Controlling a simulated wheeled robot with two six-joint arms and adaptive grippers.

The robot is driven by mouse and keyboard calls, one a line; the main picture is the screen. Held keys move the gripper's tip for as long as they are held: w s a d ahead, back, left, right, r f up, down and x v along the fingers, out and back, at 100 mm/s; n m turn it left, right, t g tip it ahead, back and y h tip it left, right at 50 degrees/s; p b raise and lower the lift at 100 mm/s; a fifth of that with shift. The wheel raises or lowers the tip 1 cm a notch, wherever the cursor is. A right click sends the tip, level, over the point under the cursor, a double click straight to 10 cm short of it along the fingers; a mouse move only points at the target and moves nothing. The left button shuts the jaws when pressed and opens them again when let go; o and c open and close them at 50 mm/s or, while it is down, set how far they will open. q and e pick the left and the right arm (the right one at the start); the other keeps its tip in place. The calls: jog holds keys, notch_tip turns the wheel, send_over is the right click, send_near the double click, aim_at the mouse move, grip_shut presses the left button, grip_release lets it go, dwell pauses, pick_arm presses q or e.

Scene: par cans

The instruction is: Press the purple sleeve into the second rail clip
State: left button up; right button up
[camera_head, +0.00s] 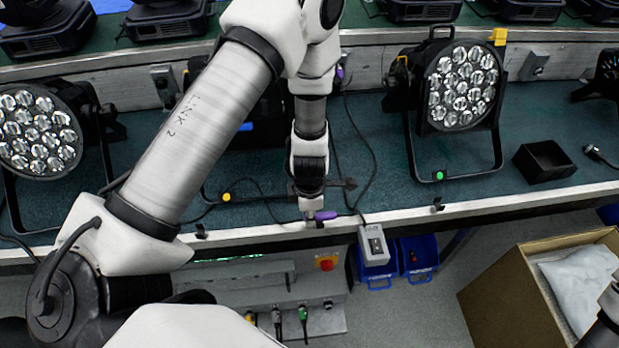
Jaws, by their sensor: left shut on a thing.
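The purple sleeve (326,215) is on a dark cable at the bench's front edge. My left gripper (311,208) comes down from above and is shut on the sleeve, hiding part of it. The sleeve is right at a small dark rail clip (319,224), the middle one of three in view. I cannot tell whether it is seated in the clip. Other rail clips are at left (201,231) and right (437,205). My right gripper is not in view; only part of my right arm shows at the lower right corner.
Par cans stand on the green bench at left (38,135) and right (462,88). A grey box (373,245) hangs below the edge, near blue bins (417,256). A cardboard box (508,300) stands on the floor.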

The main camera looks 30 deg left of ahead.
pick_arm(q)
jog(key=shift+f, duration=0.1)
dwell(0.4)
jog(key=shift+f+b, duration=0.2)
jog(key=shift+b, duration=0.2)
jog(key=shift+f+b, duration=0.65)
jog(key=shift+b, duration=0.05)
dwell(1.3)
jog(key=shift+s+f+b, duration=0.1)
jog(key=shift+f+b, duration=0.2)
jog(key=shift+f, duration=0.05)
grip_shut()
jog(key=o, duration=0.9)
grip_release()
jog(key=shift+r, duration=0.1)
